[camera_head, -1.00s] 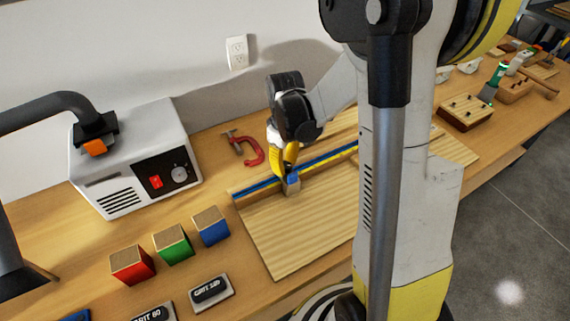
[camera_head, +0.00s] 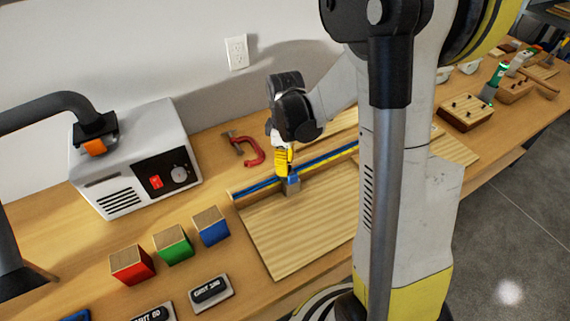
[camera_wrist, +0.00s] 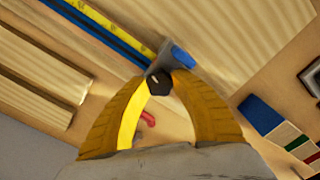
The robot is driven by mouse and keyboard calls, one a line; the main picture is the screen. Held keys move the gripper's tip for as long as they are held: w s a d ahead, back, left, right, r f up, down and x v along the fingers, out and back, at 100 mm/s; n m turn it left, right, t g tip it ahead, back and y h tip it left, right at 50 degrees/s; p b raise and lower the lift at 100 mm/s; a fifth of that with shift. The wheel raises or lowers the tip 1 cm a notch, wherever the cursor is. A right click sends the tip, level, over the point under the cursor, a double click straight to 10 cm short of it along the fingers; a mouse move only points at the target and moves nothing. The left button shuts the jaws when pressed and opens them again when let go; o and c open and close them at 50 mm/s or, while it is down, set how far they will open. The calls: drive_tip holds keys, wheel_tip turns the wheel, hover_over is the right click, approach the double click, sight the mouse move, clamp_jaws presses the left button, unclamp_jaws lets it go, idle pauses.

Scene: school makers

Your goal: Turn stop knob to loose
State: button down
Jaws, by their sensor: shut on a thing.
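The stop knob (camera_wrist: 158,84) is a small dark knob on the stop block. In the wrist view it sits between my gripper's yellow fingertips, which close on it from both sides. The stop block (camera_head: 293,186) is grey with a blue part and sits on the blue-and-yellow rail (camera_head: 325,161) along the wooden board (camera_head: 300,225). My gripper (camera_head: 285,174) points down at the block from the wall side and is shut on the knob. In the head view the fingers hide the knob. I cannot read the knob's setting.
A red clamp (camera_head: 246,151) lies behind the rail. A white machine (camera_head: 135,160) stands at the left. Red, green and blue blocks (camera_head: 173,245) stand in front of it, with grit sanding blocks (camera_head: 210,292) nearer. The board's front is clear.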

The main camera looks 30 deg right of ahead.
drive_tip(key=c, duration=1.3)
unclamp_jaws()
drive_tip(key=shift+o, duration=0.2)
drive_tip(key=shift+r, duration=0.1)
wheel_tip(320, 180, up, 12)
